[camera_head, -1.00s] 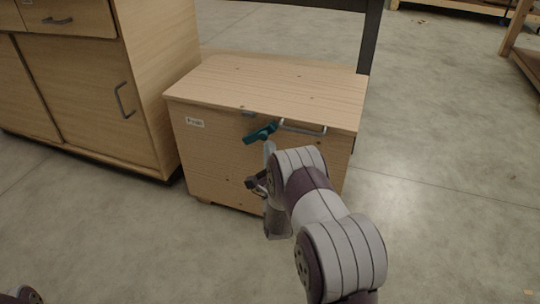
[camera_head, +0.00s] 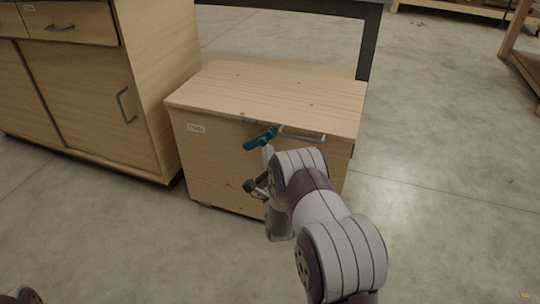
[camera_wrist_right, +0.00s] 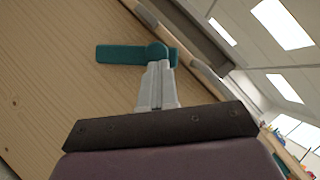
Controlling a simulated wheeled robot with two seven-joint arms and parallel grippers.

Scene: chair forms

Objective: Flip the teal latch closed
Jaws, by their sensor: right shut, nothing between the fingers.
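The teal latch (camera_head: 259,139) is on the front of the wooden chest (camera_head: 217,165), just under the lid edge near the middle. In the head view it slants, its right end higher. In the right wrist view the latch (camera_wrist_right: 130,54) has a flat arm and a round pivot just beyond my fingertips. My right gripper (camera_head: 267,150) is shut and empty, its tips at the latch or very near it; I cannot tell if they touch. The fingers also show in the wrist view (camera_wrist_right: 158,80). Only a bit of my left arm shows at the bottom left; its gripper is out of view.
A metal bar handle (camera_head: 303,136) is on the chest front, right of the latch. The chest lid (camera_head: 270,92) is down. A wooden cabinet (camera_head: 85,85) stands to the left. A dark table leg (camera_head: 369,45) rises behind. The concrete floor (camera_head: 440,200) at right is clear.

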